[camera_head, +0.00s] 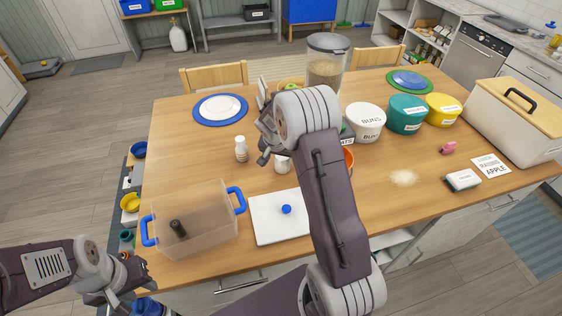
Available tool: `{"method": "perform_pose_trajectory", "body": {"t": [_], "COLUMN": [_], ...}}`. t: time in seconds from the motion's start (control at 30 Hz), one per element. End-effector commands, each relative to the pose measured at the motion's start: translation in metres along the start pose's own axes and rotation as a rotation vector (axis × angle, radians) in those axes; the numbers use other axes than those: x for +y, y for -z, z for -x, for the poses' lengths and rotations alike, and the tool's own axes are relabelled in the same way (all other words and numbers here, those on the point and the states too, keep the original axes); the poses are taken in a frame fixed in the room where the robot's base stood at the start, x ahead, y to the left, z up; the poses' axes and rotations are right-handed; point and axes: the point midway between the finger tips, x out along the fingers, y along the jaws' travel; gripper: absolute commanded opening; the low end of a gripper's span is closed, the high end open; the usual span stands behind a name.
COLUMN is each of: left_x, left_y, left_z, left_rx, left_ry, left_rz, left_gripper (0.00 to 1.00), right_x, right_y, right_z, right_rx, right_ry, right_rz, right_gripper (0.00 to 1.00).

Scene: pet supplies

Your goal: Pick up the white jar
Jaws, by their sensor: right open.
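A white tub marked BUNS (365,124) with a white lid stands upright on the table, right of my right arm. Two small white containers also stand on the table: a white bottle-like one (241,150) and another (282,165) partly hidden by my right arm. I cannot tell which of these is the white jar. My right gripper (264,122) is open above the middle of the table, partly hidden by its own wrist; I see nothing held. My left gripper (136,278) is low at the table's front left corner, and its jaw state is unclear.
A clear bin with blue handles (200,228) and a white board with a blue knob (266,226) lie in front. A tall clear canister (326,65) stands behind my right wrist. Teal (407,116) and yellow (443,110) tubs stand right of the BUNS tub. The left middle is clear.

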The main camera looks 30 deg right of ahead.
Motion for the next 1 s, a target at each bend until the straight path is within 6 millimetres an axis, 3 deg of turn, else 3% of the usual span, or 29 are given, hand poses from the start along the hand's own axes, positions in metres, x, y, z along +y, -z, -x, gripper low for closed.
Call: {"method": "perform_pose_trajectory", "body": {"t": [0.13,0.4,0.63,0.87,0.9,1.0], "left_x": [0.0,0.0,0.0,0.0,0.0,0.0], "left_y": [0.001,0.002,0.001,0.001,0.001,0.001], "left_z": [0.005,0.015,0.014,0.014,0.014,0.014], "left_rx": [0.0,0.0,0.0,0.0,0.0,0.0], "left_ry": [0.0,0.0,0.0,0.0,0.0,0.0], "left_rz": [0.0,0.0,0.0,0.0,0.0,0.0], "left_gripper": [0.36,0.36,0.36,0.36,0.36,0.36], "right_x": [-0.001,-0.005,-0.005,-0.005,-0.005,-0.005], "right_y": [0.001,0.001,0.002,0.001,0.002,0.002], "right_z": [-0.008,-0.05,-0.052,-0.052,-0.052,-0.052], "right_rx": [-0.002,-0.001,0.0,0.0,0.001,0.001], "right_ry": [-0.002,-0.001,0.0,0.0,0.001,0.001], "right_rz": [0.001,0.001,0.0,0.0,0.0,0.0], "right_gripper": [0.79,0.79,0.79,0.15,0.1,0.1]}}
